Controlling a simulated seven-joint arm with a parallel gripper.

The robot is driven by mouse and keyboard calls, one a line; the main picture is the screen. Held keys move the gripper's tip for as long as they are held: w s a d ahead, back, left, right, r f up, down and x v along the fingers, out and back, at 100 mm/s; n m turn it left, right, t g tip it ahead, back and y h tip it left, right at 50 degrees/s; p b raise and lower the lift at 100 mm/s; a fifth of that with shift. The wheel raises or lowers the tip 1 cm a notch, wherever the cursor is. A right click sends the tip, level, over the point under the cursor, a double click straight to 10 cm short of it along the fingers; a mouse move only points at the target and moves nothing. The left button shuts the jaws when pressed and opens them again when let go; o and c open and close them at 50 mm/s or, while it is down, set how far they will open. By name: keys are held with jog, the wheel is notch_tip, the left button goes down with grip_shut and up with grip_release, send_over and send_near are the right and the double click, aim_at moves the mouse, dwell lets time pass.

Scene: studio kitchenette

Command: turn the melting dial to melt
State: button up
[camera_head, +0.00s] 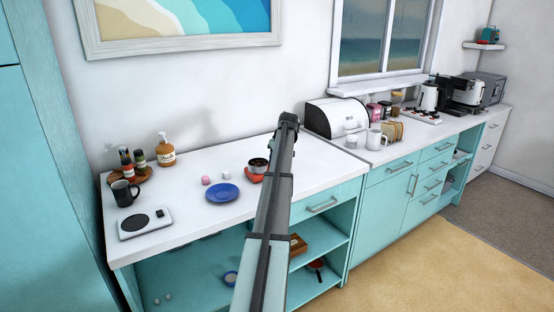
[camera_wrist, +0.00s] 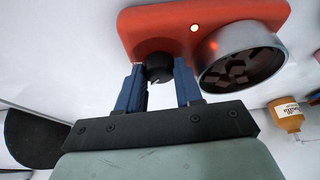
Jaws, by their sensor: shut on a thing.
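The red melting unit (camera_wrist: 150,25) fills the top of the wrist view, with a black dial (camera_wrist: 158,72) on its front face. A round metal pot (camera_wrist: 240,65) holding brown chunks sits in it. A small light (camera_wrist: 194,28) glows on the unit. My gripper (camera_wrist: 160,80) has one blue finger on each side of the dial and is shut on it. In the head view the red unit (camera_head: 254,178) and its pot (camera_head: 258,164) stand on the white counter, partly hidden by my arm. The fingers and dial are hidden there.
On the counter (camera_head: 190,232), a blue plate (camera_head: 223,193), a pink ball (camera_head: 206,180) and a pale ball (camera_head: 227,174) lie left of the unit. A soap bottle (camera_head: 165,152), dark mug (camera_head: 125,193) and scale (camera_head: 145,223) stand farther left. A bread box (camera_head: 335,117) stands right.

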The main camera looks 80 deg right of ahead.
jog(key=m, duration=0.2)
jog(key=m+g+h, duration=0.1)
jog(key=m, duration=0.2)
jog(key=shift+w+a+g, duration=0.1)
jog(key=shift+w+g, duration=0.1)
jog(key=shift+g, duration=0.1)
jog(key=shift+m, duration=0.3)
jog(key=o, duration=1)
jog(key=shift+o, duration=0.2)
